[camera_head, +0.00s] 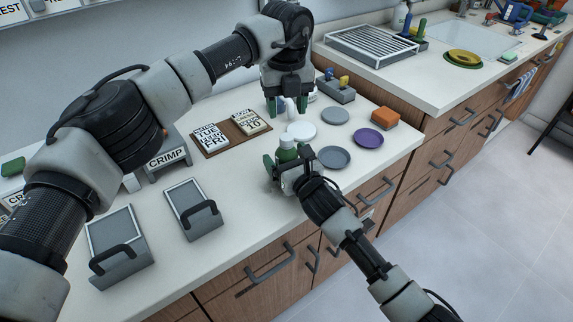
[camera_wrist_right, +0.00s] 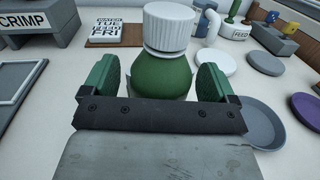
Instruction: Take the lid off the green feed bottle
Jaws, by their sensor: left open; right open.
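The green bottle (camera_head: 287,154) stands upright on the counter, with its white lid (camera_head: 287,141) on top. In the right wrist view the bottle (camera_wrist_right: 163,77) is large and central, under its ribbed white lid (camera_wrist_right: 169,27). My right gripper (camera_head: 288,159) is open, with one green finger on each side of the bottle body, below the lid. Small gaps seem to show beside the bottle; I cannot tell whether either finger touches it. My left gripper (camera_head: 287,105) is open and pointing down, behind the bottle and away from its lid.
A white disc (camera_head: 301,131), grey saucers (camera_head: 334,157) and a purple saucer (camera_head: 369,138) lie right of the bottle. A wooden board with day cards (camera_head: 230,132) and a CRIMP stand (camera_head: 166,160) are to its left. A grey block with knobs (camera_head: 336,91) stands behind.

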